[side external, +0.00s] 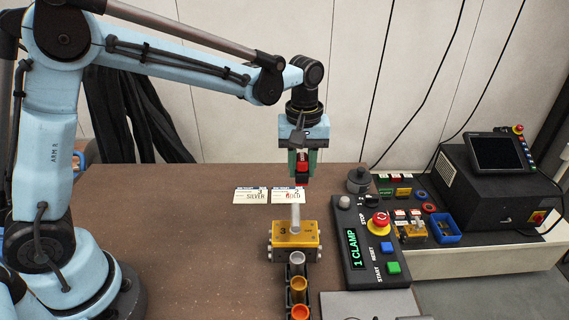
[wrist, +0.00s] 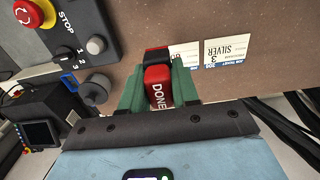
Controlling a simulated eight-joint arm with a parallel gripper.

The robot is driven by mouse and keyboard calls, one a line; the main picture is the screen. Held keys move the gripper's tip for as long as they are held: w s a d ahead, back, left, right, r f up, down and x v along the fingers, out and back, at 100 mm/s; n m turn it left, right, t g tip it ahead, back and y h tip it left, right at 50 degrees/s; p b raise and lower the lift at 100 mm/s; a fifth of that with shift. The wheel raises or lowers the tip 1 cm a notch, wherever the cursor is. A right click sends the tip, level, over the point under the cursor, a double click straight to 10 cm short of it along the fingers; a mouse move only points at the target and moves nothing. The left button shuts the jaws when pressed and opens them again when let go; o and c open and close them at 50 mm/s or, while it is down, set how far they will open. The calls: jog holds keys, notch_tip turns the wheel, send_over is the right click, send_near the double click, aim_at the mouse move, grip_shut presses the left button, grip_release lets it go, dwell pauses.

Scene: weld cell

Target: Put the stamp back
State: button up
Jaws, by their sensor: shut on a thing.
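The stamp (wrist: 158,88) is red with a black part and has DONE written on it in the wrist view. My gripper (wrist: 158,92) is shut on it, with green fingers on both sides. In the side external view the red stamp (side external: 302,168) hangs between the fingers of my gripper (side external: 302,172), above the table's far part and behind the cards. In the wrist view the stamp partly hides one card.
A yellow block fixture (side external: 296,236) marked 3 stands on the brown table (side external: 190,250), with several cups (side external: 299,284) in front. The control panel (side external: 372,245) with buttons is to its right, a round dark knob-topped object (side external: 358,181) behind it. The table's left side is clear.

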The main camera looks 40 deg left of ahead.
jog(key=s+d+r, duration=0.3)
jog(key=s+d, duration=0.2)
jog(key=d, duration=0.6)
jog(key=w+a+f, duration=0.4)
jog(key=w+a, duration=0.1)
jog(key=w+a+f, duration=0.2)
jog(key=a+f, duration=0.1)
jog(key=shift+w+a, duration=0.25)
jog(key=shift+w, duration=0.1)
jog(key=shift+f, duration=2.05)
jog(key=shift+f, duration=0.1)
jog(key=o, duration=0.6)
